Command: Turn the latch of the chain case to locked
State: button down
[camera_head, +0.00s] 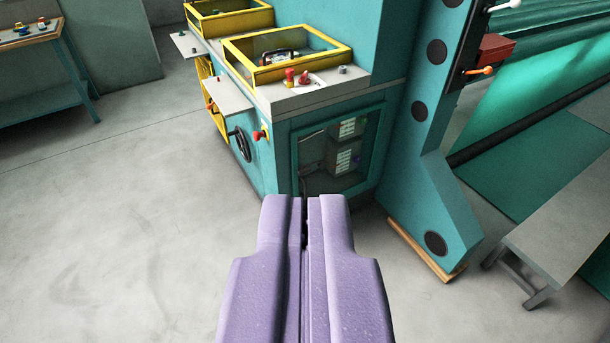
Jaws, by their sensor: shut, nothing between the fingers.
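My gripper (304,208) is purple and shut, with only a thin dark gap between its fingers. It points at the lower front of a teal machine (283,155) and holds nothing. The machine has a teal-framed, see-through door (296,152) with labelled boxes behind it. My fingertips overlap the door's lower edge in the picture but look well short of it. I cannot tell which part is the chain case, and no latch shows clearly.
Yellow-framed boxes (232,50) and a red button (290,74) stand on the machine top. A teal upright (425,130) carries a red box (495,50) and an orange-tipped lever (485,71). A grey bench (560,205) stands right. The floor (110,220) at left is clear.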

aim_at(381, 105)
jog(key=i+z, duration=0.1)
jog(key=z, duration=0.25)
jog(key=i+z, duration=0.15)
jog(key=z, duration=0.15)
jog(key=i+j+z, duration=0.3)
jog(key=i+j, duration=0.25)
jog(key=i+j+z, duration=0.3)
jog(key=i+j, duration=0.9)
jog(key=j, duration=0.2)
jog(key=i+j, duration=0.25)
jog(key=j, duration=0.2)
